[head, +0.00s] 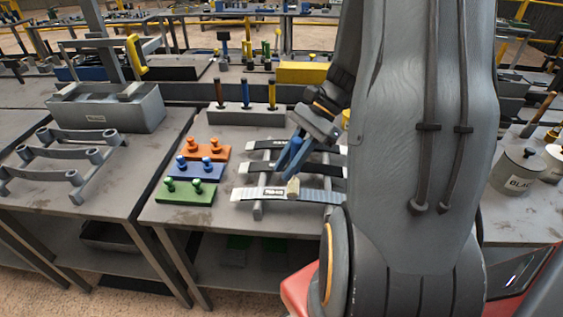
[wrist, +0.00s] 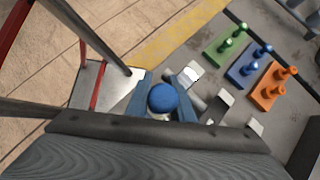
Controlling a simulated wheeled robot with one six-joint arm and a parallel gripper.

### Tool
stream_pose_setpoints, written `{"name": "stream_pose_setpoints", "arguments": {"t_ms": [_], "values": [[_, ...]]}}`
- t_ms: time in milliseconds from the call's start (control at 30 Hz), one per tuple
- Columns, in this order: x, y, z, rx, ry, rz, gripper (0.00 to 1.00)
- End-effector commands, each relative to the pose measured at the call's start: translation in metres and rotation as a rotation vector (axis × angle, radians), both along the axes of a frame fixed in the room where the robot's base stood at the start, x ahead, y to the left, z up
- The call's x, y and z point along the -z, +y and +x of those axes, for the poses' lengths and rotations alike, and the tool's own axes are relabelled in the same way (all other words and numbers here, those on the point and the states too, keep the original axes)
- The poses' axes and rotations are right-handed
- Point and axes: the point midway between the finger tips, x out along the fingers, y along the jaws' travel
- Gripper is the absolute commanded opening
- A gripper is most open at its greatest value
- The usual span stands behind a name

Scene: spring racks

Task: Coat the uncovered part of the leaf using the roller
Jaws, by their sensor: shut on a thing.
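Several flat leaves lie across a grey rack on the table. The middle leaf (head: 284,167) and back leaf (head: 263,145) show dark middles with pale ends. My gripper (head: 291,160), with blue fingers, is shut on the roller above the nearest leaf. The roller's pale head (head: 293,187) is at that leaf; I cannot tell whether it presses on it. In the wrist view the roller's blue handle end (wrist: 163,97) sits between the fingers, hiding much of the leaf below.
Orange (head: 206,149), blue (head: 199,168) and green (head: 186,192) pegged blocks stand left of the rack. A grey holder (head: 246,116) with coloured handles stands behind. Black-labelled pots (head: 518,173) stand at the right. My arm hides the rack's right side.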

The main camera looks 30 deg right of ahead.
Motion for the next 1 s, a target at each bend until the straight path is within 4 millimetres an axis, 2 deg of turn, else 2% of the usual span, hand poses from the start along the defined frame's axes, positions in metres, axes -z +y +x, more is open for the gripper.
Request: {"name": "stream_pose_setpoints", "arguments": {"t_ms": [500,767,1000], "values": [[0.004,-0.025,-0.018,0.0,0.0,0.0,0.0],[0.006,-0.032,-0.023,0.001,0.0,0.0,0.0],[0.008,-0.047,-0.035,0.002,0.001,0.0,0.0]]}}
